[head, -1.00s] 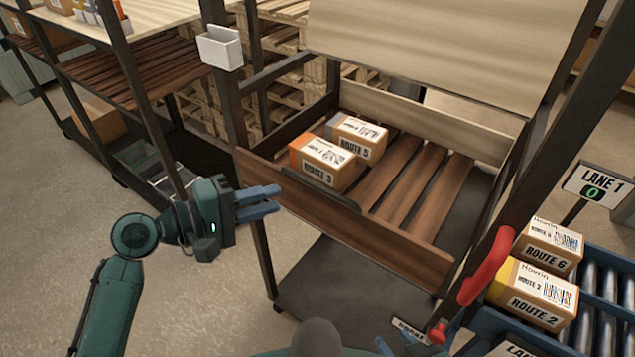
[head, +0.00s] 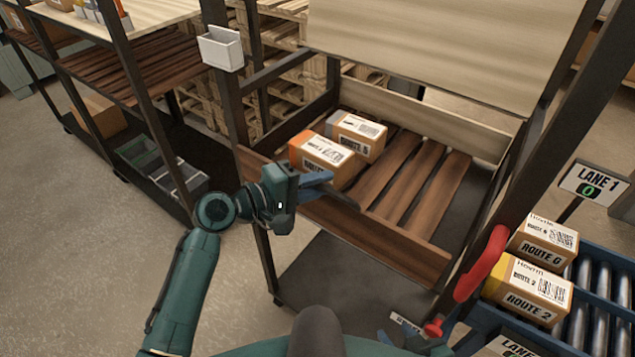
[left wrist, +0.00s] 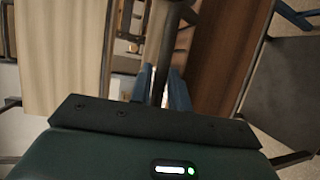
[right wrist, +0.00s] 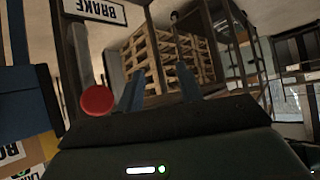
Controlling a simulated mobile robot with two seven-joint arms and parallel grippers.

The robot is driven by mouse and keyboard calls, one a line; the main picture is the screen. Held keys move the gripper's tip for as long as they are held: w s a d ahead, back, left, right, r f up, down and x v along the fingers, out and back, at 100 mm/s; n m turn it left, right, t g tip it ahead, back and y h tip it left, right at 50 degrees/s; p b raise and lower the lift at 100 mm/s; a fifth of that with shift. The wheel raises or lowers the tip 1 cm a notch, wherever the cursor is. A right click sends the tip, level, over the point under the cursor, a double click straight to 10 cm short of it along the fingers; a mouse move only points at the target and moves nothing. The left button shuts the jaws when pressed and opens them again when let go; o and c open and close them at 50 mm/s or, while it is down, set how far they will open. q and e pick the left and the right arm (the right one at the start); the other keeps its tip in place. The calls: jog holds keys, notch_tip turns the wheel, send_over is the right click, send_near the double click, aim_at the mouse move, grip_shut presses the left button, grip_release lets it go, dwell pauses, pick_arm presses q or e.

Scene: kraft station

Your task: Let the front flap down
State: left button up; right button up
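The front flap (head: 395,245) is a dark wooden board standing upright across the front of the shelf bay. A dark bar handle (head: 346,199) runs along its upper edge, partly hidden by my left gripper (head: 325,184). In the left wrist view the handle (left wrist: 168,40) runs between the two blue fingers, which look closed in on it. The flap also shows there as a brown board (left wrist: 222,50). My right gripper (right wrist: 160,88) is open and empty in the right wrist view, with its fingers apart, near the red knob (right wrist: 97,99) and the brake sign.
Two parcels, Route 3 (head: 322,158) and Route 5 (head: 358,135), sit on the slatted deck behind the flap. A red handle (head: 482,262) stands at the right post, beside parcels on the roller conveyor (head: 590,300). Open floor lies at the left.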

pick_arm(q)
grip_shut()
